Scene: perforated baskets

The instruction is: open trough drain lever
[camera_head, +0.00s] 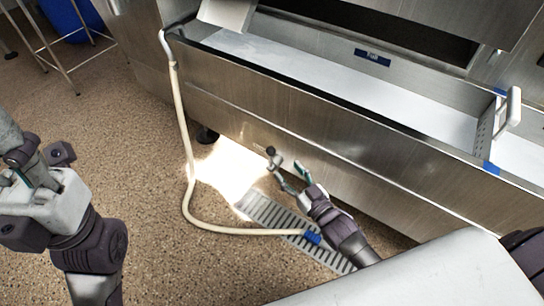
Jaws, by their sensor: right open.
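The steel trough (300,110) runs diagonally across the view. A small lever with a dark ball knob (271,150) shows low by its front, above the floor; I take it as the drain lever. My right gripper (287,169) is open just below and to the right of the knob, its fingers pointing up toward it. One finger overlaps the lever's lower part in the picture; I cannot tell whether they touch. My left arm (70,215) is at the left edge, away from the trough; its finger opening is not clear.
A pale hose (185,150) hangs from the trough's left end and curves over the floor to a blue end (312,237) beside my right forearm. A slotted floor drain (270,213) lies under that arm. A blue bin (70,15) stands at top left. Left floor is mostly clear.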

